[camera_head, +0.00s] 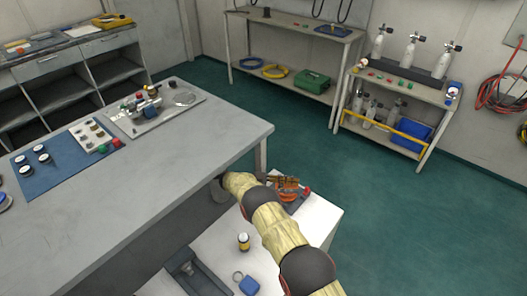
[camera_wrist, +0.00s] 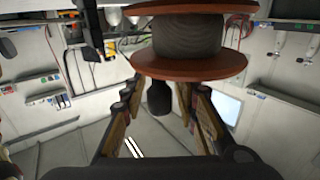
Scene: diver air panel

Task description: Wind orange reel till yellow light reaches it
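The orange reel (camera_wrist: 190,65) fills the top of the wrist view, with two orange flanges and a dark drum. A dark crank knob (camera_wrist: 160,98) hangs from its near flange. My gripper (camera_wrist: 157,95) is open, with its fingers on either side of the knob and a visible gap on the left. In the head view the reel (camera_head: 288,187) is partly hidden by my arm, and my fingers are not clear there. No line to the reel is clearly visible.
A blue tag with a ring (camera_head: 249,285) and a dark grey tray (camera_head: 190,272) lie on the white bench. A red knob (camera_head: 307,190) shows beside the reel. A large grey table (camera_head: 190,150) stands left of my arm. Green floor (camera_head: 400,215) is clear to the right.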

